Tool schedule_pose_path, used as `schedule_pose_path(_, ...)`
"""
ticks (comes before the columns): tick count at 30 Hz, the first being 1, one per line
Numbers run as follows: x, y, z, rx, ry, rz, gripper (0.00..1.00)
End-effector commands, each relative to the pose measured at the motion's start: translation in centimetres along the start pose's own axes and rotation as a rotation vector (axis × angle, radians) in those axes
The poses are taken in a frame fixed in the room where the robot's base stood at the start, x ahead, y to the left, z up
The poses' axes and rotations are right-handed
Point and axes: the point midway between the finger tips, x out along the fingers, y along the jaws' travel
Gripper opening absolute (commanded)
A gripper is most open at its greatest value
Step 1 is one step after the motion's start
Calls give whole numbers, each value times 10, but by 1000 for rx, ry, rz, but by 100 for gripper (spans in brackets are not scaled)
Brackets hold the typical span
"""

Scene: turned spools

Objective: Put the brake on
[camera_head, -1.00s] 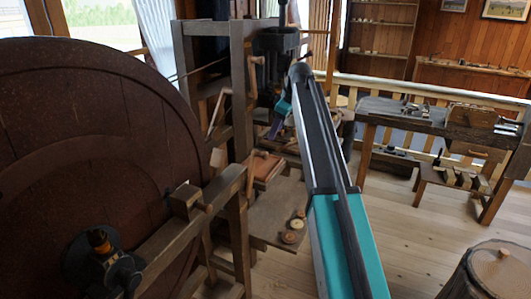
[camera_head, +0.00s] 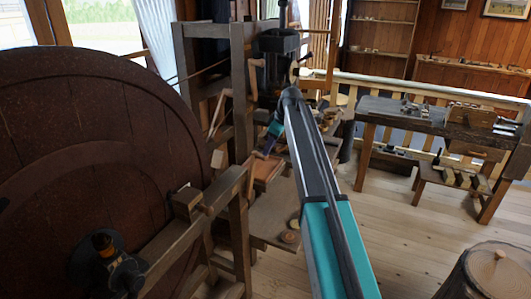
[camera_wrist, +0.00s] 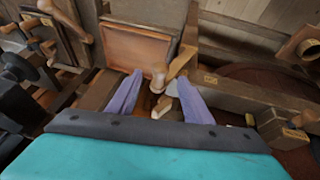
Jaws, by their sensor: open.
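My gripper (camera_wrist: 160,100) is open, with its two lilac fingers spread apart. Between and beyond the fingertips in the wrist view is a pale turned wooden knob (camera_wrist: 158,74), with a slanting wooden arm beside it. I see no contact between the knob and the fingers. I cannot tell for certain whether this is the brake's handle. In the head view my gripper (camera_head: 269,142) is small and partly hidden by my arm, near the lathe's wooden frame (camera_head: 239,85) and above a reddish-brown tray (camera_head: 266,169). The tray also shows in the wrist view (camera_wrist: 138,48).
A big dark wheel (camera_head: 90,130) stands at left, with a wooden beam (camera_head: 185,235) before it. Other wooden handles (camera_wrist: 66,17) crowd the wrist view's upper left. A workbench (camera_head: 435,118) stands at right; a round wooden block (camera_head: 497,275) is front right.

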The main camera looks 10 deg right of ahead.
Motion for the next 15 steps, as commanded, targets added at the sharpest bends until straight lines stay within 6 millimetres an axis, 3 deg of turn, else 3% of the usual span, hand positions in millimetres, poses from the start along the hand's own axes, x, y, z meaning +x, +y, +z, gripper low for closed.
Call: schedule_pose_path(15,52,0,-1,-1,0,0,46)
